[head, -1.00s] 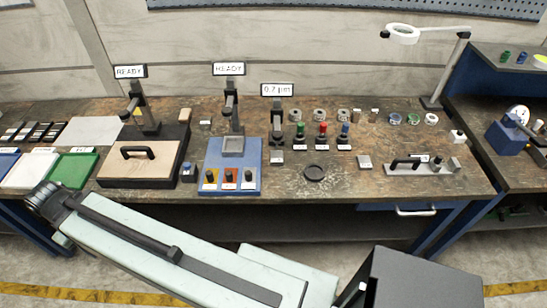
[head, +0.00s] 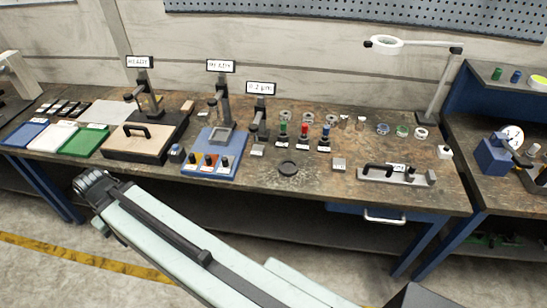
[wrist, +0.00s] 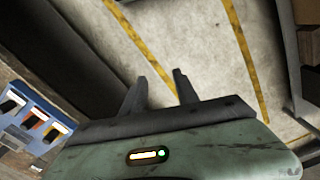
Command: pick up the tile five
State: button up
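Several small dark tiles (head: 66,107) lie at the far left of the bench in the head view. They are too small for me to read any number, so I cannot tell which is tile five. My gripper (wrist: 160,84) shows in the wrist view with its two dark fingers apart and nothing between them, over the floor with its yellow lines. In the head view my arm reaches to the left in front of the bench, and the fingers cannot be made out there.
Blue, white and green trays (head: 84,141) line the bench's front left. A wooden board with a black handle (head: 135,142) and a blue stand (head: 207,164) sit to their right. A lamp (head: 440,85) rises at the right. Open floor lies before the bench.

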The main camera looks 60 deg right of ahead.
aim_at(258, 152)
jog(key=z, duration=0.5)
jog(key=i, duration=1)
jog(key=u, duration=0.05)
